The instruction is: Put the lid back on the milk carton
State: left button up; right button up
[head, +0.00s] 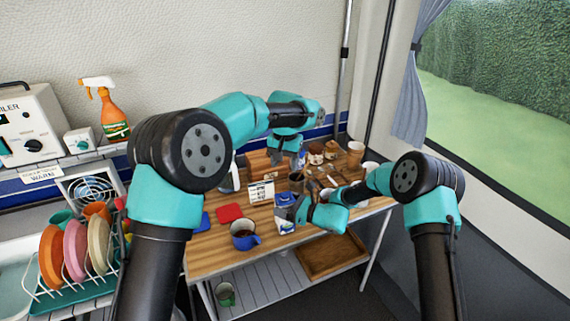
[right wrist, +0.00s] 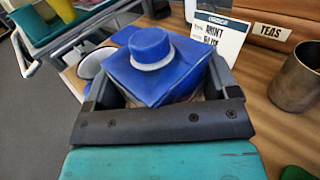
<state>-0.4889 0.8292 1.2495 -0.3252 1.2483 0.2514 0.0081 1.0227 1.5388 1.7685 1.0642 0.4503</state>
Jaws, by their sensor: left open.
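The milk carton (right wrist: 155,80) has a blue top and stands between the fingers of my right gripper (right wrist: 160,95), which look closed against its sides. A round blue lid (right wrist: 150,45) with a pale ring beneath it sits on the carton's top in the right wrist view. In the head view my right gripper (head: 291,211) partly hides the carton, whose white and blue lower body (head: 286,227) shows on the table. My left gripper (head: 287,157) is open and empty, above the back of the table, away from the carton.
Paper cups (head: 355,151) and small items crowd the table's back right.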

jog(key=o, duration=0.3)
jog(key=shift+d, duration=0.15)
jog(key=v, duration=1.7)
jog(key=shift+s+d, duration=0.1)
